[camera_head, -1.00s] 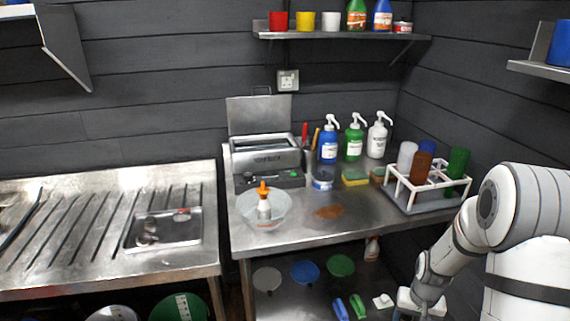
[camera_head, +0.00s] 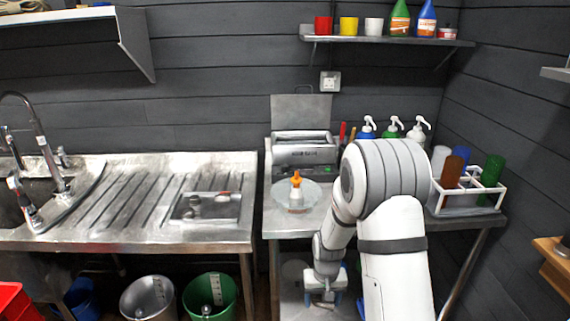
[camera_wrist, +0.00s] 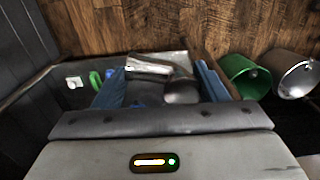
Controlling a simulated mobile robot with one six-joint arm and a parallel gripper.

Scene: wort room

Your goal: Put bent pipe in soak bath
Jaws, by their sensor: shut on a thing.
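The bent pipe (camera_wrist: 148,68) is a shiny silver piece in the wrist view, with a darker rounded part at its right. It lies between the two blue fingers of my gripper (camera_wrist: 160,85), which is shut on it. In the head view my gripper (camera_head: 325,292) hangs low in front of the bench, below its top; the pipe cannot be made out there. The soak bath appears to be the steel box (camera_head: 304,152) with its lid raised, at the back left of the right bench. Its inside is mostly hidden.
A white rack (camera_head: 468,196) with coloured cups is at right. A metal tray (camera_head: 207,208) lies on the left drainer. Buckets (camera_head: 211,295) stand below.

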